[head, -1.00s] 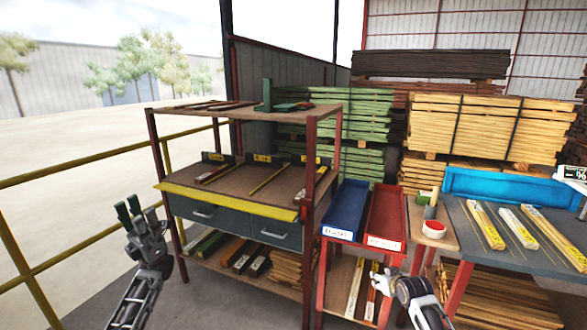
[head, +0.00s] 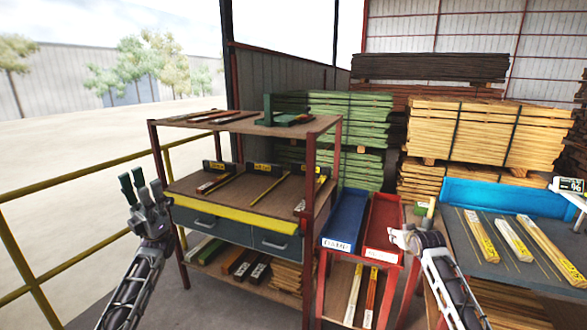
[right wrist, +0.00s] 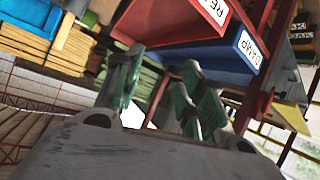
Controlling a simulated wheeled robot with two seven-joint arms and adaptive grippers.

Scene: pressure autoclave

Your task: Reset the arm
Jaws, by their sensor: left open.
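My left gripper (head: 141,188) is raised at the left of the head view, in front of the yellow railing and left of the shelf rack. Its dark green fingertips are spread and nothing is between them. My right gripper (head: 402,238) shows in the head view just in front of the red bin's lower right corner, with its fingers mostly turned away. In the right wrist view its green-padded fingers (right wrist: 158,95) stand apart with an empty gap, below the bins. I cannot tell whether it touches anything.
A shelf rack (head: 153,152) with drawers stands at centre left. A blue bin (head: 344,215) and a red bin (head: 383,225) sit on a red stand. A grey table (head: 476,262) with labelled strips and a blue tray (head: 500,197) is at right. Lumber stacks (head: 485,130) stand behind.

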